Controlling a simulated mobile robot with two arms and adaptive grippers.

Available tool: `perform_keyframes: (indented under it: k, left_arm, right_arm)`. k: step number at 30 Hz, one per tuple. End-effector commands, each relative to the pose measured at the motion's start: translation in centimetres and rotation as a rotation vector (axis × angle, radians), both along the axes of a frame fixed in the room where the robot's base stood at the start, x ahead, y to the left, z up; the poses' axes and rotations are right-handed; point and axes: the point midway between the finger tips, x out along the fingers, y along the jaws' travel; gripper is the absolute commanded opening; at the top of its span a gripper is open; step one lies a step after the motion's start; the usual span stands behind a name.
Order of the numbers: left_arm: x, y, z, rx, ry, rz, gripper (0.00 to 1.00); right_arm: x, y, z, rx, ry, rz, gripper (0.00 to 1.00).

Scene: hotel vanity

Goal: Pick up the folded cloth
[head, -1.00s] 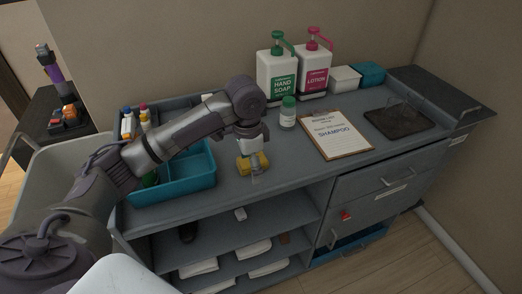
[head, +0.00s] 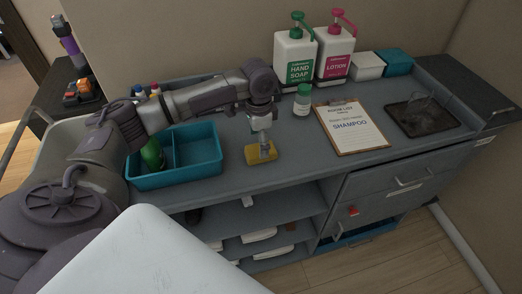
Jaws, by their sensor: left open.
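A small yellow folded cloth (head: 252,156) lies on the grey counter, right of the blue bin. My left gripper (head: 264,146) points down over it from above, and its fingertips overlap the cloth in the picture. The gripper is open. I cannot tell whether the fingers touch the cloth or only hover over it. Part of the cloth is hidden behind the fingers. My right gripper is not in view.
A blue divided bin (head: 196,170) with a green bottle (head: 152,154) stands left. White folded items (head: 258,235) lie on shelves below.

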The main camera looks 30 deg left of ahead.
Motion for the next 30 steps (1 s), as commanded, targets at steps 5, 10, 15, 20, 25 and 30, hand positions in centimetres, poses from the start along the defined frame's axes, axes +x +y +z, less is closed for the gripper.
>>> perform_keyframes:
  k: [5,10,15,20,25,30]
  left_arm:
    - [0.2,0.3,-2.6,0.002,0.005,0.000,0.88]
    - [0.3,0.4,-4.2,0.001,0.000,-0.001,0.88]
    - [0.3,0.4,-4.4,0.001,0.000,-0.001,0.88]
    - [0.3,0.4,-4.3,0.001,0.000,-0.001,0.71]
    - [0.3,0.3,-4.3,0.001,0.000,-0.001,0.42]
    - [0.3,0.4,-4.3,0.001,-0.001,0.000,0.28]
  right_arm:
    - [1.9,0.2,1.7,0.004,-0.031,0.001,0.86]
    - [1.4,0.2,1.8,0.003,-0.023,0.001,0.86]
    - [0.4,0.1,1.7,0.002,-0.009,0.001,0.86]
    - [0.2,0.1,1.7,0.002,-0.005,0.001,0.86]
    - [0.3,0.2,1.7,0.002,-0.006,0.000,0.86]
    - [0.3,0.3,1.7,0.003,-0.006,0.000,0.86]
